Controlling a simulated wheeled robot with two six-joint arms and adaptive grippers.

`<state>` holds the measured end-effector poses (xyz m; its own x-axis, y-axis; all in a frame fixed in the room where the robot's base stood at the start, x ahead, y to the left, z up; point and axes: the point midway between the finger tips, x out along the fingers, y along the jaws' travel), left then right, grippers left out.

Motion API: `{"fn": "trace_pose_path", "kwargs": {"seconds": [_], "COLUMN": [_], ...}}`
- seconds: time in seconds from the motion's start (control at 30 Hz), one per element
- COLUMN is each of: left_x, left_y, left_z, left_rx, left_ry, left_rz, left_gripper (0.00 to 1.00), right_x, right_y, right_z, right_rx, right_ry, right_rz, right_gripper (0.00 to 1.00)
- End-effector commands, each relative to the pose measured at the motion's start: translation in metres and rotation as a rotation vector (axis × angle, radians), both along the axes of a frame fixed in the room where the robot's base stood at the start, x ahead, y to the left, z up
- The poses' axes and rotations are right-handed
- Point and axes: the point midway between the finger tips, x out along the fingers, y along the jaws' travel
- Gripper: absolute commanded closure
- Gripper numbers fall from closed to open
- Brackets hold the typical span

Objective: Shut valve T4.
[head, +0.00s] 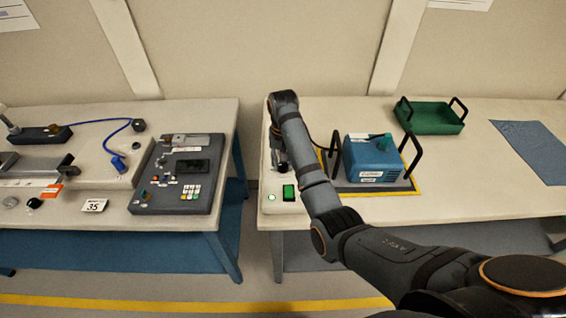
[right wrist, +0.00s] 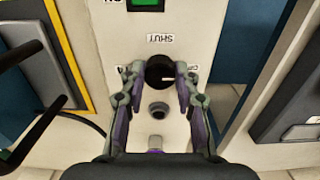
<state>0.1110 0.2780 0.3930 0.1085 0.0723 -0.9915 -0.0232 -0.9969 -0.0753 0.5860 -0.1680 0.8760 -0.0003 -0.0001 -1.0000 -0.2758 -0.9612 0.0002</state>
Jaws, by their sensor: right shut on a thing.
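A dark round knob (right wrist: 160,72) sits on a pale panel (right wrist: 165,16) in the right wrist view. A label reading SHUT, upside down there, is beyond it. A white mark on the knob points right in that view, not at SHUT. Smaller labels flank the knob, too small to read; I see no legible T4. My right gripper (right wrist: 161,73) is shut on the knob, one finger on each side. In the head view my right gripper (head: 279,158) is at the left end of the right table, partly hidden by my arm. My left gripper is not in view.
A green switch (head: 288,192) is beside my right gripper. A blue box (head: 372,158) with black handles stands to its right, and a green tray (head: 432,118) behind. A keypad unit (head: 180,180) is on the left table, across a gap.

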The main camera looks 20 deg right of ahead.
Motion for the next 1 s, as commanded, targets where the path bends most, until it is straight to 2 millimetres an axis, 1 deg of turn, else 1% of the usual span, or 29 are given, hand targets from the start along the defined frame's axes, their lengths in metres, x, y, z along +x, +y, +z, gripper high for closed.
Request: {"fn": "trace_pose_path", "kwargs": {"seconds": [0.17, 0.27, 0.37, 0.7, 1.0], "left_x": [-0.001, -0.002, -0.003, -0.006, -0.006], "left_y": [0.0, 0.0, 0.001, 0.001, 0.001], "left_z": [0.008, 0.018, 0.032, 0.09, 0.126], "left_rx": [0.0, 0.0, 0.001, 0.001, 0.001], "left_ry": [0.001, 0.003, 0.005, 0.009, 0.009], "left_rz": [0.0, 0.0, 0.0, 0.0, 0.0], "left_gripper": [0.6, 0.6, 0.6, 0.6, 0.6], "right_x": [0.0, 0.0, -0.001, -0.001, -0.001], "right_y": [0.0, 0.0, 0.0, 0.0, 0.0], "right_z": [0.003, 0.005, 0.007, 0.008, 0.006], "right_rx": [0.0, 0.0, 0.0, 0.001, 0.001], "right_ry": [-0.001, 0.001, 0.002, 0.003, 0.002], "right_rz": [0.023, 0.058, 0.115, 0.412, 0.697], "right_gripper": [1.0, 1.0, 1.0, 1.0, 1.0]}}
